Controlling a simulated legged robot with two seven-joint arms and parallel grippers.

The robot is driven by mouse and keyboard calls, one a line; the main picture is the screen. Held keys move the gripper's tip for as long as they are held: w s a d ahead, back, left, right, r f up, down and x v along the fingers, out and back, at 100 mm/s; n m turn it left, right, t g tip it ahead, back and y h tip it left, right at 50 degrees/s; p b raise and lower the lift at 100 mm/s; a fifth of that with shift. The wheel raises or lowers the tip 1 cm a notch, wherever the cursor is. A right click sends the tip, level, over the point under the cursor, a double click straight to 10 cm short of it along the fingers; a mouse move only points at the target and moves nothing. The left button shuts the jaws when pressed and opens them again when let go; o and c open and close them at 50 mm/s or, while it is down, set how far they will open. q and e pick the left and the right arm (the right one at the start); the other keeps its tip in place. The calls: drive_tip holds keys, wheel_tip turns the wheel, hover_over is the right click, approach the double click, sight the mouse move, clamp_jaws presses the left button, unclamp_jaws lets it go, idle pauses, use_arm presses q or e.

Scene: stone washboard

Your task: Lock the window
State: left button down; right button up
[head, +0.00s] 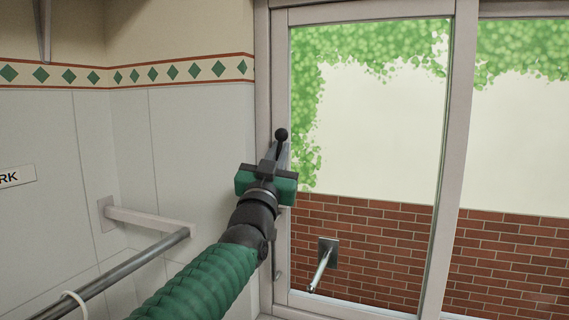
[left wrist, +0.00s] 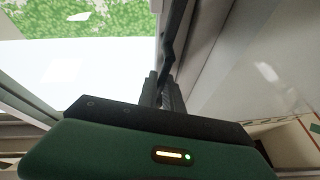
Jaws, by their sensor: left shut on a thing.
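The window (head: 465,110) has pale frames and clear panes. A dark lock lever (head: 281,134) with a round knob stands upright at the left stile of the window's left sash. My left gripper (head: 273,155) is at this stile, shut on the lever just below its knob. In the left wrist view the dark lever (left wrist: 174,38) runs up from between my left fingertips (left wrist: 165,88). The lever's base is hidden behind my gripper. My right gripper is in neither view.
A metal rail (head: 135,262) on a pale wall bracket (head: 150,219) is at the lower left, near my left arm. A shelf bracket (head: 44,28) is at the upper left. Beyond the glass are a brick wall (head: 400,245) and a metal bar (head: 320,268).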

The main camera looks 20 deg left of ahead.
use_arm(q)
drive_tip(key=shift+w+a+f+n+y, duration=0.15)
drive_tip(key=shift+f+n+y, duration=0.15)
drive_tip(key=shift+n, duration=0.3)
drive_tip(key=shift+w+a+f+n+y, duration=0.15)
drive_tip(key=shift+n+y, duration=0.15)
drive_tip(key=shift+n, duration=0.3)
drive_tip(key=shift+s+g, duration=0.1)
drive_tip(key=shift+g, duration=0.2)
drive_tip(key=c, duration=1.8)
unclamp_jaws()
drive_tip(key=shift+c, duration=0.2)
drive_tip(key=o, duration=0.3)
drive_tip(key=shift+r, duration=0.25)
drive_tip(key=b+v, duration=0.3)
drive_tip(key=v, duration=0.2)
drive_tip(key=b+v, duration=0.4)
drive_tip(key=v, duration=0.2)
drive_tip(key=b+v, duration=0.4)
drive_tip(key=v, duration=0.1)
drive_tip(key=shift+s+d+f, duration=0.1)
drive_tip(key=shift+s+f, duration=0.1)
drive_tip(key=shift+f, duration=0.2)
